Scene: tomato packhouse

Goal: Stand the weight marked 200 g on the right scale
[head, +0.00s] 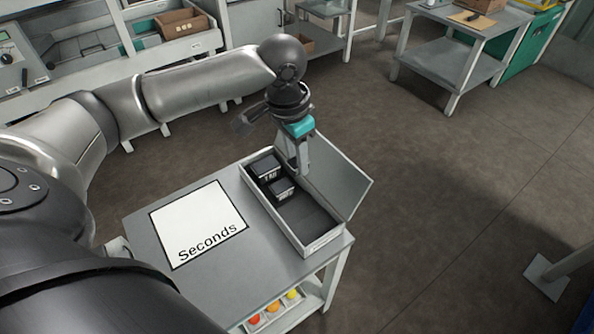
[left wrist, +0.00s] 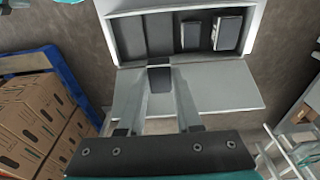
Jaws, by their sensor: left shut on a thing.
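The open weight box (head: 316,246) stands on the grey table in the head view, its lid (head: 341,177) folded out to the right. Two dark weights sit in it, one marked 1 KG (head: 266,167) and one (head: 282,189) whose mark is hard to read. My left gripper (head: 301,163) is over the far part of the box and its lid side. In the left wrist view it is shut on a small dark weight (left wrist: 160,79), held between the fingertips; its mark cannot be read. My right gripper is not in view. I cannot make out the right scale.
A white sheet marked Seconds (head: 199,222) lies left of the box. Coloured round things (head: 273,306) lie on the table's lower shelf. Benches stand along the back, with a grey table (head: 462,62) at the right. Floor is clear between. Cardboard boxes (left wrist: 38,115) show in the left wrist view.

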